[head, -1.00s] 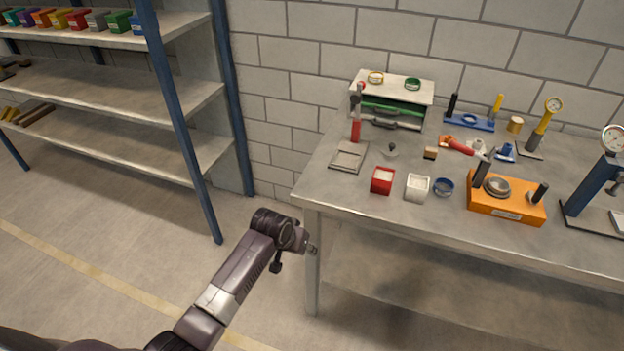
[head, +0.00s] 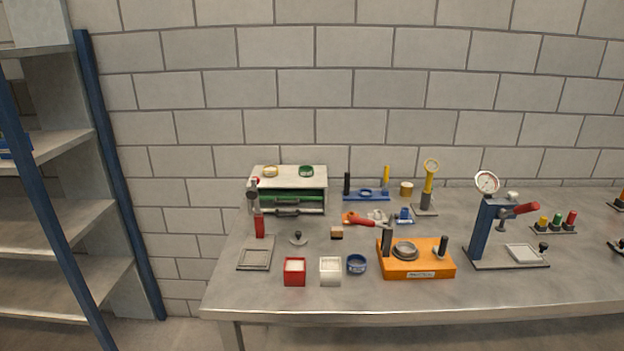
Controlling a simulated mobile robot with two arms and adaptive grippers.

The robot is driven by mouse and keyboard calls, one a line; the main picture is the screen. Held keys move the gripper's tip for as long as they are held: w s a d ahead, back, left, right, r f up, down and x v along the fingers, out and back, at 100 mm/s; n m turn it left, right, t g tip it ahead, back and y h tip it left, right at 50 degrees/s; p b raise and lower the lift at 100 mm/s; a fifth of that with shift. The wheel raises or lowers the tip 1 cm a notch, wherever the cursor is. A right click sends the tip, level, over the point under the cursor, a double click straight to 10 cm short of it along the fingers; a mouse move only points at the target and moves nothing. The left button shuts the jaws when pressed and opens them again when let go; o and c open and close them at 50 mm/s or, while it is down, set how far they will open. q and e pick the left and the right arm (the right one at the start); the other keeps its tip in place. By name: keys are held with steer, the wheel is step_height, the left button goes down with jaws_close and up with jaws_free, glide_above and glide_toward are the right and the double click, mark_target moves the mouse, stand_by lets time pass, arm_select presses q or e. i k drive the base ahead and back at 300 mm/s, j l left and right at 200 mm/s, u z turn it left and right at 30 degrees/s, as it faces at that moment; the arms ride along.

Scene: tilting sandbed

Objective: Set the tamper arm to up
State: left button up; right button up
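I cannot tell for sure which fixture carries the tamper arm. In the head view an orange base (head: 418,267) holds a grey ring (head: 404,250) and two dark posts. A red-handled lever (head: 360,219) reaches left from near the top of its left post, lying roughly level. To the right, a blue press stand (head: 481,232) has a round gauge on top and a red handle (head: 525,209) pointing right, slightly raised. At left, an upright red-and-grey tool (head: 258,223) stands behind a flat square frame (head: 255,258). Neither of my grippers is in view.
A grey workbench (head: 330,300) stands against the block wall. A small drawer cabinet (head: 290,182) stands behind. Blue-post shelving (head: 95,150) is at left.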

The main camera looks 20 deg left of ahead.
mark_target(252, 194)
steer(key=j+z, duration=0.3)
steer(key=j, duration=0.2)
steer(key=k+j+z, duration=0.1)
steer(key=j+z, duration=0.2)
steer(key=j, duration=0.15)
steer(key=k+j+z, duration=0.1)
steer(key=j+z, duration=0.25)
steer(key=j, duration=0.15)
steer(key=k+j+z, duration=0.15)
steer(key=j+z, duration=0.15)
steer(key=j, duration=0.15)
